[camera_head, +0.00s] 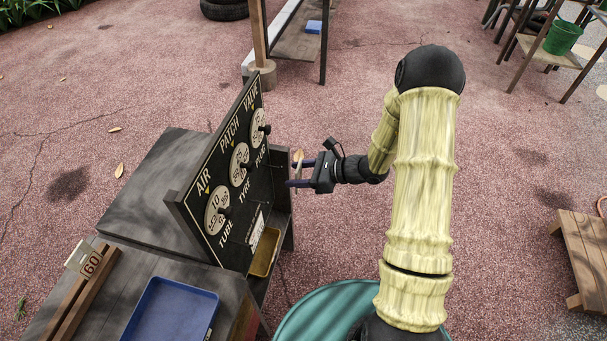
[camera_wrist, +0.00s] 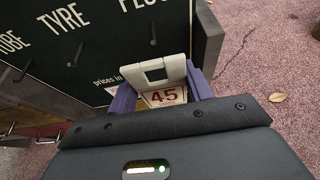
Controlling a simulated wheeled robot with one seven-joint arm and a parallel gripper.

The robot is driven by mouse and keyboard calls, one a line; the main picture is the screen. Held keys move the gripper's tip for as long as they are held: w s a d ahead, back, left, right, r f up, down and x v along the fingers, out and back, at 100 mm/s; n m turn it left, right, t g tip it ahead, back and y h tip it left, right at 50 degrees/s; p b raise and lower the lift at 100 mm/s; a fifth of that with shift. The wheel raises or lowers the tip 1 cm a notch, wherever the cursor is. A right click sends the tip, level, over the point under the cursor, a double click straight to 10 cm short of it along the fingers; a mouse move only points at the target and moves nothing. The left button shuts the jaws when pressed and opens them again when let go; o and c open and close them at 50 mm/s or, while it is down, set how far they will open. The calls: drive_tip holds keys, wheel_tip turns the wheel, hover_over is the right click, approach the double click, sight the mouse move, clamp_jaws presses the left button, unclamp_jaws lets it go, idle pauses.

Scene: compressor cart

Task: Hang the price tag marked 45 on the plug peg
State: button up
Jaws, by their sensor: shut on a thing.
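The price tag marked 45 (camera_wrist: 164,97) is a pale card with red figures and a thick cream top with a square opening. My gripper (camera_head: 297,173) is shut on it, one purple finger at each side. In the head view it is at the right of the black price board (camera_head: 188,215), apart from it. In the wrist view, the dark plug peg (camera_wrist: 152,37) sticks out below the word PLUG, above the tag in the picture. The tag appears in front of the board and hides part of its lower lettering. The plug peg looks bare.
Similar pegs show below TYRE (camera_wrist: 75,60) and TUBE (camera_wrist: 21,72). Round dials with knobs fill the board's middle. A tag marked 60 (camera_head: 91,264) stands in a wooden rack. A blue tray (camera_head: 172,312) and yellow bin (camera_head: 264,252) are nearby. Open ground lies right of the board.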

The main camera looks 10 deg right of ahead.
sight(263, 173)
drive_tip(key=shift+w+a+f+b, duration=0.15)
drive_tip(key=shift+w+a, duration=0.2)
drive_tip(key=shift+a, duration=0.55)
drive_tip(key=shift+w+a+b, duration=0.1)
drive_tip(key=shift+w+a, duration=0.2)
drive_tip(key=shift+a, duration=0.6)
drive_tip(key=shift+w+a+f+b, duration=0.15)
drive_tip(key=shift+w+a, duration=0.2)
drive_tip(key=shift+a, duration=0.55)
drive_tip(key=shift+b+x, duration=0.5)
drive_tip(key=shift+x, duration=0.3)
drive_tip(key=o, duration=1)
drive_tip(key=shift+o, duration=0.2)
drive_tip(key=p+v, duration=0.3)
drive_tip(key=v, duration=1.4)
drive_tip(key=shift+d, duration=0.3)
